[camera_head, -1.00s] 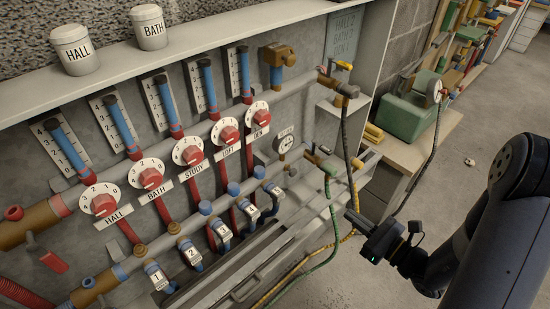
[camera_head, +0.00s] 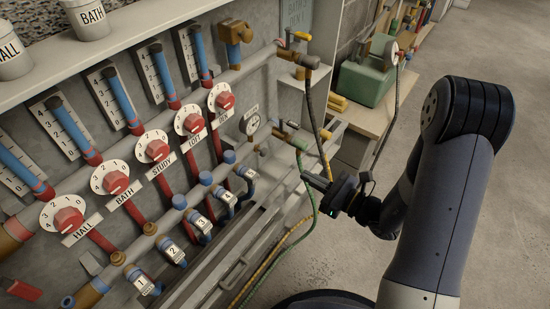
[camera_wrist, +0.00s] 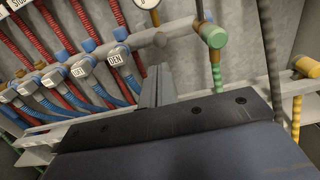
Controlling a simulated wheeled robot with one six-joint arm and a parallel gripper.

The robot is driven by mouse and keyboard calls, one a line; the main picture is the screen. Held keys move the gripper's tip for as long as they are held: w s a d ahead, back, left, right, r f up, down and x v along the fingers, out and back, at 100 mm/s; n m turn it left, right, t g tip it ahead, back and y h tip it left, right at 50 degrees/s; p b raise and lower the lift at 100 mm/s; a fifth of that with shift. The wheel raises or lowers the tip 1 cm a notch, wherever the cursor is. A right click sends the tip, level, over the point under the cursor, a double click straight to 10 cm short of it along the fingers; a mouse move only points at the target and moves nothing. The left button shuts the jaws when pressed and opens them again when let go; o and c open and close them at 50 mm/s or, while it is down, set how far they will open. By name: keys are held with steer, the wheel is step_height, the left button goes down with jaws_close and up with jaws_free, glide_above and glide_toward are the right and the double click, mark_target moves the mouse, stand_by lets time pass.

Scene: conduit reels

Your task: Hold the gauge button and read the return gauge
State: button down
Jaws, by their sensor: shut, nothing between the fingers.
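The gauge (camera_head: 253,125) is a small round white dial with a dark needle, set on the grey wall at the right end of the pipe panel, under a small label. In the wrist view only its lower rim (camera_wrist: 147,4) shows, cut off by the top edge. I cannot make out a gauge button for certain. My gripper (camera_head: 306,178) is in front of the panel, below and to the right of the gauge and apart from it. Its fingers (camera_wrist: 155,85) are shut and empty in the wrist view, pointing toward the pipe below the gauge.
A green hose (camera_head: 307,205), a yellow hose and a dark hose hang close to my gripper. A green-capped valve (camera_wrist: 213,36) stands right of the fingers. Red dials (camera_head: 152,149) and blue valves line the panel at left.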

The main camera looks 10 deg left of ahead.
mark_target(266, 153)
steer(key=b+x, duration=0.1)
steer(key=x, duration=1)
steer(key=shift+w+a+b, duration=0.15)
steer(key=shift+a+b, duration=0.1)
steer(key=shift+b, duration=0.15)
steer(key=shift+w+a, duration=0.15)
steer(key=shift+a, duration=0.3)
steer(key=shift+w+a+b, duration=0.15)
steer(key=shift+a+b, duration=0.15)
steer(key=shift+a, duration=0.05)
steer(key=shift+r, duration=0.1)
